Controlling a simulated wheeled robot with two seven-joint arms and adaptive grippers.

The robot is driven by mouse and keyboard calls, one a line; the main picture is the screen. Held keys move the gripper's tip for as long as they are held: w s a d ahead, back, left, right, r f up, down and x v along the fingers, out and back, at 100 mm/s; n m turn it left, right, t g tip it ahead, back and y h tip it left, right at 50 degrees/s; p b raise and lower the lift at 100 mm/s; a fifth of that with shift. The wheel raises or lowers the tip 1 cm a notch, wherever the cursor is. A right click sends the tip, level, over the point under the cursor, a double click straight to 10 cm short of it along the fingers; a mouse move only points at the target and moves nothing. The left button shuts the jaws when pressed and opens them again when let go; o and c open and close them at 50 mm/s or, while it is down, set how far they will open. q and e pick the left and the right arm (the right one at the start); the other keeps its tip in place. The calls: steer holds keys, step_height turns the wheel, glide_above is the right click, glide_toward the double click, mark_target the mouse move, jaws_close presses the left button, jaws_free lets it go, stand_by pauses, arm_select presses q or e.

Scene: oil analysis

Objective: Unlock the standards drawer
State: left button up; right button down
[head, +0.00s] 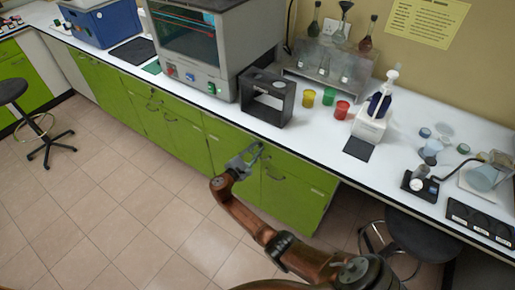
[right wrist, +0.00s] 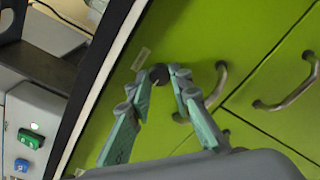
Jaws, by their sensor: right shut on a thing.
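My right gripper (head: 248,160) is at the green cabinet front just below the counter edge. In the right wrist view its teal fingers (right wrist: 160,82) reach the drawer front (right wrist: 185,45) and close on a small dark round piece, which looks like a key head (right wrist: 160,73). I cannot tell whether it is turned. A pale label (right wrist: 141,58) sits beside it, and a curved metal handle (right wrist: 217,84) is on the other side. The drawer front looks flush with the cabinet. In the head view the gripper hides the key. My left gripper is not in view.
The white counter (head: 215,112) overhangs the green cabinets. A black stand (head: 267,97), yellow, green and red jars (head: 329,97) and a white dispenser (head: 370,125) stand on it. A dark stool (head: 415,235) is at the right.

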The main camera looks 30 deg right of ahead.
steer(key=shift+n, duration=0.4)
steer(key=c, duration=1.7)
jaws_free()
steer(key=shift+c, duration=0.2)
steer(key=shift+a, duration=0.1)
steer(key=v, duration=1.1)
steer(key=shift+s+a, duration=0.2)
steer(key=shift+a, duration=0.2)
